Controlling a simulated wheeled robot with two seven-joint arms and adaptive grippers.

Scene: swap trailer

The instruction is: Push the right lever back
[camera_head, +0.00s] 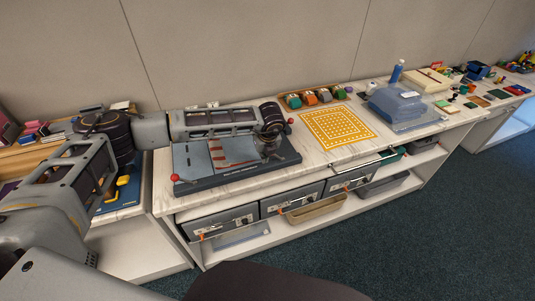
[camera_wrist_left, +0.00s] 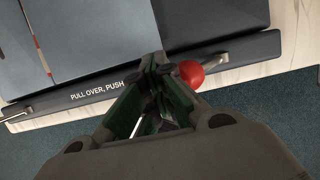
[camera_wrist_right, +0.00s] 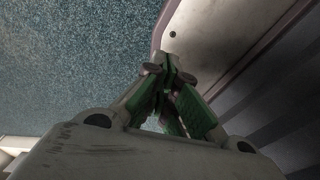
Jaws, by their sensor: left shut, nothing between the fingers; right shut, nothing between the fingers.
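A dark board with grey panels (camera_head: 197,158) and a lettered front edge lies on the counter. The right lever's red knob (camera_head: 290,121) is at its right end; in the left wrist view the knob (camera_wrist_left: 191,73) sits on a short metal rod. My left gripper (camera_head: 268,155) points down over the board's right part. In the left wrist view its shut, empty fingertips (camera_wrist_left: 156,62) are just left of the red knob; I cannot tell whether they touch. A second red knob (camera_head: 175,177) is at the board's left end. My right gripper (camera_wrist_right: 168,68) is shut and empty, away from the board.
A yellow patterned mat (camera_head: 338,128) lies right of the board, with several small toy-like items (camera_head: 318,97) behind it. A blue-grey device (camera_head: 400,104) stands farther right. Drawers (camera_head: 290,198) are under the counter. Carpet (camera_wrist_right: 70,60) shows in the right wrist view.

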